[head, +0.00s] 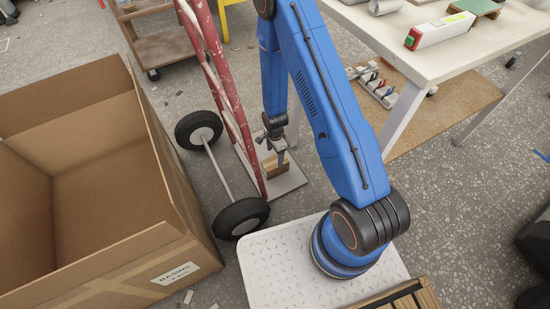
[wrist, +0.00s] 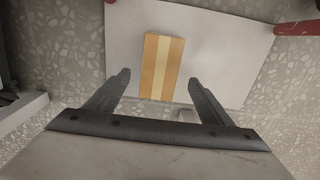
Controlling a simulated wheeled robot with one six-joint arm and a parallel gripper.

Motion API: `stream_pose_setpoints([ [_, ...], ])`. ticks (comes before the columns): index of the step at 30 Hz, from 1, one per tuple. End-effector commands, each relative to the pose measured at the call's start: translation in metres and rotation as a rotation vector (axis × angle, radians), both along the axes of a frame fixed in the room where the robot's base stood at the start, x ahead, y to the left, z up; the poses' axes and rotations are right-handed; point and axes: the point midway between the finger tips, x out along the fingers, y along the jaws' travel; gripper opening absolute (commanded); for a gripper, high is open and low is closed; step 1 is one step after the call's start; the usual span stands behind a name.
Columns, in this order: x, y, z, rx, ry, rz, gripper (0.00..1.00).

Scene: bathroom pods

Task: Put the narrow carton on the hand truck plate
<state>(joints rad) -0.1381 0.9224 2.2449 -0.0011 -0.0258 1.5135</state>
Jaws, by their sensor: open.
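The narrow carton (wrist: 161,66) is brown with a pale tape stripe along its middle. In the wrist view it lies on the light grey hand truck plate (wrist: 212,37), with bare plate on both sides. In the head view the carton (head: 271,168) is on the plate (head: 288,183), partly hidden behind my gripper. My gripper (head: 277,147) is above the carton. In the wrist view my gripper (wrist: 157,86) has its two fingers apart, one on each side of the carton's near end, with gaps and nothing between them held.
The hand truck's red frame (head: 226,90) and black wheels (head: 241,218) stand left of the plate. A large open cardboard box (head: 158,238) fills the left. A white table (head: 455,62) stands at the right, with a mat (head: 462,108) beneath it.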

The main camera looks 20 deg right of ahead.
Motion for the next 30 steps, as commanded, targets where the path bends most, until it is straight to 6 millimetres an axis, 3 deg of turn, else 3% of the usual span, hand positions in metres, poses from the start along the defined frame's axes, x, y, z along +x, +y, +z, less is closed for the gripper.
stream_pose_setpoints([
  [7,0.001,0.000,0.008,0.000,-0.001,0.004,0.75],
  [11,0.008,-0.001,0.029,0.002,-0.015,0.033,0.75],
  [21,0.026,-0.008,0.142,0.001,-0.071,0.211,0.75],
  [30,0.021,-0.018,0.242,-0.011,-0.123,0.378,0.75],
])
